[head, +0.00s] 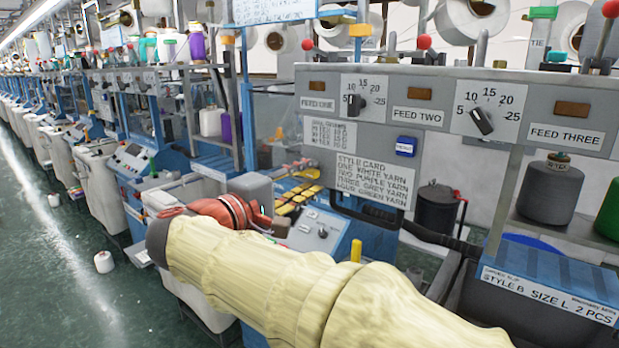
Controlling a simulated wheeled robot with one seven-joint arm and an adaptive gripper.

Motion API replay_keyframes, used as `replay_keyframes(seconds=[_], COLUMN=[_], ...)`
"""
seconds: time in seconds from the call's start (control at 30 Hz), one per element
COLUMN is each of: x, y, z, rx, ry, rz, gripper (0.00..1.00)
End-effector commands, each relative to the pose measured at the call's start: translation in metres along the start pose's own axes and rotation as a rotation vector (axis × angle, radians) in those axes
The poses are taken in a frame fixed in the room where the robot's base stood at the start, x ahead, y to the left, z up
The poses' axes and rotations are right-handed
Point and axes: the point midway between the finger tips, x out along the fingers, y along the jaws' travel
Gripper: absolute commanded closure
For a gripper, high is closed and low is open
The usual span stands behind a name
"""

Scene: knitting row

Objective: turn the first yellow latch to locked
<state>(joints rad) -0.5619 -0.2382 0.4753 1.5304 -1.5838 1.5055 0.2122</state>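Several yellow latch-like pieces (297,197) lie in a row on the blue machine beyond my arm, at the centre of the head view. They are small, and I cannot tell which is the first or how each is turned. A separate upright yellow piece (356,250) stands nearer, just above my cream-sleeved arm; I cannot tell whether it is a latch. My arm crosses the lower middle of the view. A red and black banded part shows behind its far end, with a small dark end that may be my gripper (281,228). Its fingers cannot be made out.
A grey feed panel (440,75) with dials and a style card (372,181) spans the upper right. A blue box (548,275) with a size label is at lower right. White bins (100,185) line the machine row at left. The green floor (60,270) has loose cones (104,262).

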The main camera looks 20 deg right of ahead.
Motion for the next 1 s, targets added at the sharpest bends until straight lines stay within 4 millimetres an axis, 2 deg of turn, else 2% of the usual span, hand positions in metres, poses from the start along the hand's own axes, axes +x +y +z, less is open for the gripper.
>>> replay_keyframes(seconds=[0.3,0.5,0.7,1.0], x=[-0.064,-0.095,-0.108,-0.108], y=[0.000,0.000,0.000,0.000], z=[-0.001,-0.001,0.000,0.000], rx=[0.000,0.000,0.001,0.000], ry=[0.005,0.003,0.001,0.000], rz=[0.000,0.001,0.001,0.000], gripper=[0.69,0.69,0.69,0.69])
